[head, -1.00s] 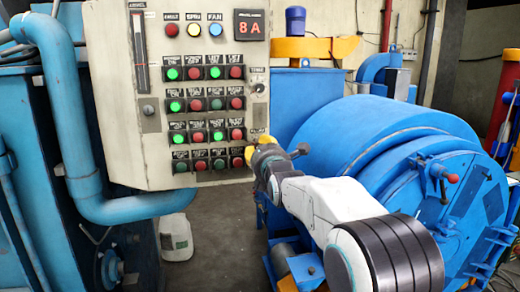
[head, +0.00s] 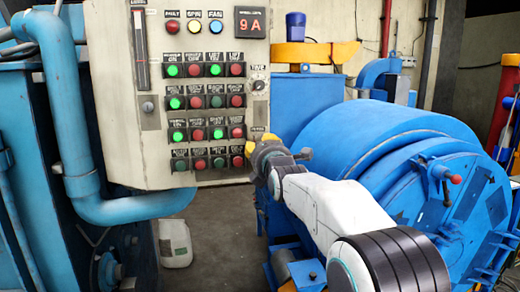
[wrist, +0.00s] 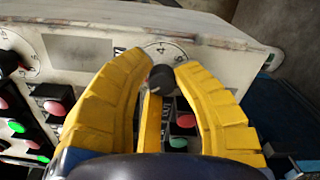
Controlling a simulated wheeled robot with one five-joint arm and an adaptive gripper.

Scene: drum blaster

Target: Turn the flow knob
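In the wrist view a small dark round knob (wrist: 161,79) stands on a white numbered dial (wrist: 163,50) on the control panel; I take it for the flow knob. The yellow fingers of my gripper (wrist: 163,67) are drawn in on both sides of it, their tips appearing to touch it. In the head view my gripper (head: 251,150) is at the lower right of the beige panel (head: 108,85) and hides this knob. A small label (head: 258,129) shows just above it.
Rows of green and red buttons (head: 217,134) lie left of my gripper. A second dial knob (head: 259,86) is above it and shows at the wrist view's left edge (wrist: 10,62). The blue drum (head: 372,140) stands to the right.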

